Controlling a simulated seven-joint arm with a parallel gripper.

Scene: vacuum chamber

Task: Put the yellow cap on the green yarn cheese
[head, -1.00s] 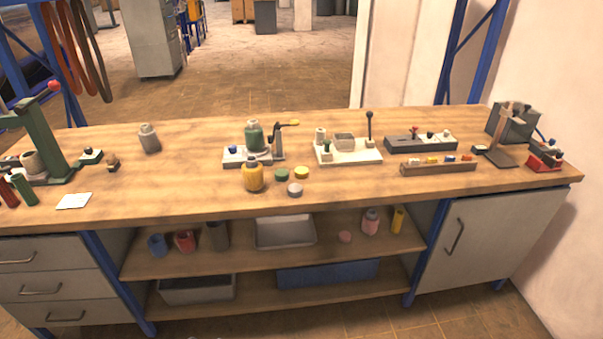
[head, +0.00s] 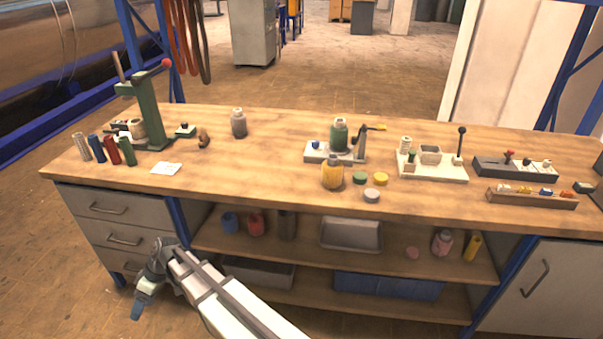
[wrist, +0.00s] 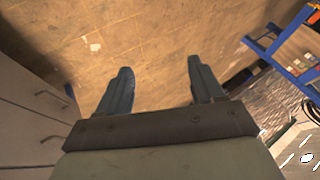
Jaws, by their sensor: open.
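The green yarn cheese (head: 339,134) appears to be the green bottle-shaped body with a pale top, upright in a small fixture (head: 318,154) behind the caps. My gripper (head: 138,309) is low in front of the drawers at lower left, below the bench top and far from the cap. In the wrist view my gripper (wrist: 160,78) is open and empty, its two fingers apart over the floor.
A yellow bottle-shaped body (head: 332,172) stands left of the caps; a grey one (head: 238,123) stands farther left. The fixture's lever (head: 372,128) rises beside the green body. A green press (head: 150,112) stands at left. The bench front edge and shelves (head: 300,238) lie beside my arm.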

